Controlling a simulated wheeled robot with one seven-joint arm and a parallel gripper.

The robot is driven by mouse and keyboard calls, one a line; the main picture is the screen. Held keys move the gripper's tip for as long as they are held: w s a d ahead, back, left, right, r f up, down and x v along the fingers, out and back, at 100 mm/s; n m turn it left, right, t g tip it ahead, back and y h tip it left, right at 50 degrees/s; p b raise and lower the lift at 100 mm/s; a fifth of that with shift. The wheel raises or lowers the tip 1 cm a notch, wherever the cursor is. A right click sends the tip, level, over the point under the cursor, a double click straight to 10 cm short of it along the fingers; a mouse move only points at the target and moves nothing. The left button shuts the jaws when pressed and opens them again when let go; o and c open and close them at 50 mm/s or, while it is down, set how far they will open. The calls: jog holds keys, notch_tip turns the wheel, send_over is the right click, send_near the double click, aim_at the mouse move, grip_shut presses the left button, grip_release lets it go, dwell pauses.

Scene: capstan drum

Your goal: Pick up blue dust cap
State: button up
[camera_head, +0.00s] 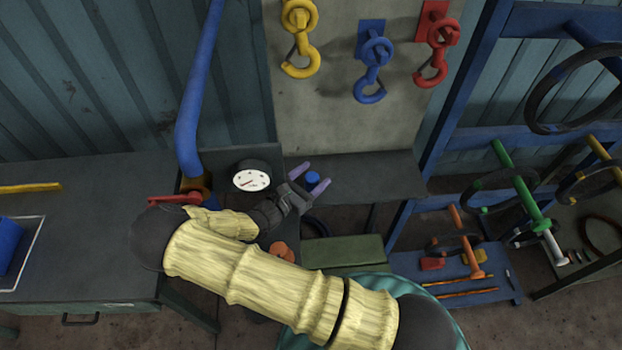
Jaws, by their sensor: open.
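The blue dust cap (312,178) is a small round blue piece on the dark grey bench top, right of the pressure gauge. My gripper (310,183) has two purple fingers, spread apart, pointing to the upper right. The cap shows between the fingers, near their tips. I cannot tell from this one view whether the fingers touch it or are at its height. My yellow-covered arm crosses the lower middle and hides part of the bench.
A white-faced gauge (251,180) stands beside my wrist, with a blue pipe (196,100) and a red handle (174,198) to its left. Yellow, blue and red hooks (371,70) hang above. The bench (385,176) right of the cap is clear. A green box (345,252) lies below.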

jog(key=shift+c, duration=0.2)
jog(key=c, duration=1)
jog(key=shift+b, duration=0.35)
jog(key=shift+a+r+b, duration=0.1)
jog(key=shift+r+b, duration=0.05)
jog(key=shift+b, duration=0.2)
jog(key=b+v, duration=0.5)
jog(key=v, duration=1.2)
jog(key=shift+s+a, duration=0.25)
jog(key=shift+a, duration=0.05)
jog(key=shift+s+r, duration=0.1)
jog(key=shift+r, duration=0.05)
